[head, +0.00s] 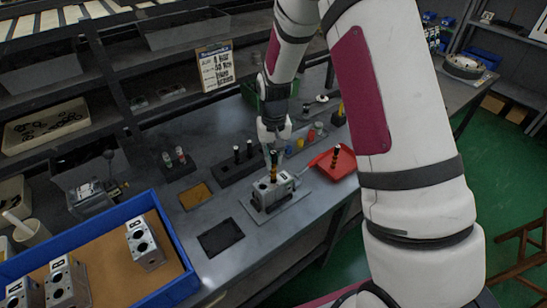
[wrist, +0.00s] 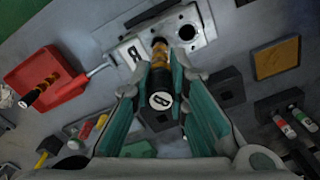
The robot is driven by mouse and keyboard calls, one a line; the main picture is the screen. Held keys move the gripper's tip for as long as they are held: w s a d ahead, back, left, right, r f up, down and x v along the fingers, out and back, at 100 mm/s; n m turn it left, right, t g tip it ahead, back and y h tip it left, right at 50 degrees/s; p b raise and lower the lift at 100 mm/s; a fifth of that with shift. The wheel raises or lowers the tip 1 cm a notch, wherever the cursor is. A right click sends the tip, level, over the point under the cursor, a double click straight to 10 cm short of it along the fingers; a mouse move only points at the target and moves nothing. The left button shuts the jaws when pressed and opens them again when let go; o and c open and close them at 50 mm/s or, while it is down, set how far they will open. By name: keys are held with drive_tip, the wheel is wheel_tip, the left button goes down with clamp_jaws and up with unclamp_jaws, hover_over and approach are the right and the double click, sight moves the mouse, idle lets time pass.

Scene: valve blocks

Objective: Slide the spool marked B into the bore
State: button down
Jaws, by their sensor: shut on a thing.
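My gripper (head: 273,146) is shut on the spool marked B, with its teal fingers (wrist: 160,76) on both sides of it. The spool (wrist: 160,100) has a black end with a white B disc facing the wrist camera and brass-coloured bands further down. In the head view the spool (head: 273,162) stands roughly upright over the grey valve block (head: 268,190). The block also shows in the wrist view (wrist: 205,38), with a B label plate and a dark open hole. The spool's far end meets the block's outline beside that hole; I cannot tell whether it is inside a bore.
A red tray (head: 347,163) with another spool (head: 335,157) lies right of the block. A black rack (head: 238,166) with dark spools stands behind it. A blue-rimmed bin (head: 170,235) with several blocks is at left.

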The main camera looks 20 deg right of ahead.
sight(274, 152)
drive_tip(key=shift+f+b, duration=0.9)
drive_tip(key=shift+f, duration=2.85)
drive_tip(key=c, duration=1.5)
unclamp_jaws()
drive_tip(key=shift+o, duration=0.2)
wheel_tip(274, 152, up, 12)
